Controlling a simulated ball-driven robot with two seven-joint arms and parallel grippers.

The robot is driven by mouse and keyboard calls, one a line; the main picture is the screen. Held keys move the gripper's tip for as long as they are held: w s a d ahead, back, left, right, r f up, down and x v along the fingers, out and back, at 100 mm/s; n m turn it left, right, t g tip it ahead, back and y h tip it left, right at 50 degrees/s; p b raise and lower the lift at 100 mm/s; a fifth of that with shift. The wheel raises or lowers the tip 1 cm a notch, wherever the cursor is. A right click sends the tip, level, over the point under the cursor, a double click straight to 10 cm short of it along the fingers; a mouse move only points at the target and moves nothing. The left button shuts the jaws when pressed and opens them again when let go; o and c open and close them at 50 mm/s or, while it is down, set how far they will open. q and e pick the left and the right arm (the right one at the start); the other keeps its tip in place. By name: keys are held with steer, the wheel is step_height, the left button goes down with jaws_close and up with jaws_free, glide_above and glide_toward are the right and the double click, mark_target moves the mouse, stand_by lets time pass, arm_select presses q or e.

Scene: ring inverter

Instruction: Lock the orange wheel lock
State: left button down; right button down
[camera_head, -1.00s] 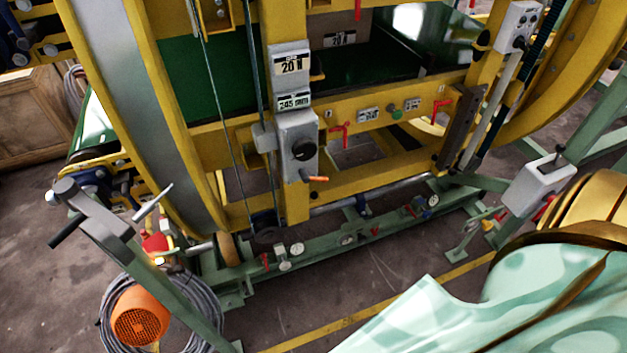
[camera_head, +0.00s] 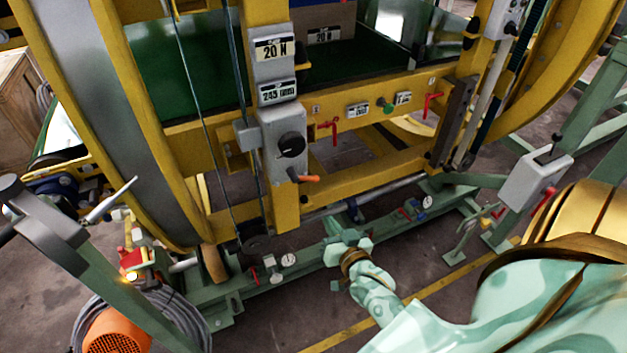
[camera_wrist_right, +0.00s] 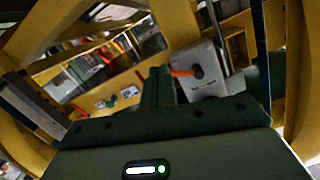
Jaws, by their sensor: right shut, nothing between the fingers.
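The orange wheel lock is a small orange handle (camera_head: 308,179) on the lower right of a grey box (camera_head: 283,140) with a black knob, fixed to a yellow post. It also shows in the right wrist view as an orange handle (camera_wrist_right: 183,73) on the grey box (camera_wrist_right: 205,70). My right gripper (camera_head: 345,222) is low and to the right of the handle in the head view, apart from it. Its fingers (camera_wrist_right: 157,82) are shut and empty, left of the handle in the wrist view. My left gripper is not in view.
Red handles (camera_head: 330,129) and a green button (camera_head: 388,107) sit on the yellow crossbar. A green base beam (camera_head: 230,290) with gauges runs below. The large yellow ring (camera_head: 130,110) stands at left. An orange motor (camera_head: 117,333) lies on the floor at lower left.

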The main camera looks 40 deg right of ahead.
step_height(320, 180, up, 9)
steer(key=d+m+t+h, duration=0.1)
steer(key=m+t, duration=0.1)
steer(key=shift+w+d+t, duration=0.35)
steer(key=shift+t, duration=0.05)
steer(key=shift+w, duration=0.1)
steer(key=r+b, duration=0.1)
steer(key=b, duration=0.1)
glide_above(315, 178)
steer(key=d, duration=0.1)
steer(key=a+f, duration=0.1)
steer(key=s+a+f+b, duration=0.1)
steer(key=f, duration=0.1)
steer(key=shift+s+f, duration=0.2)
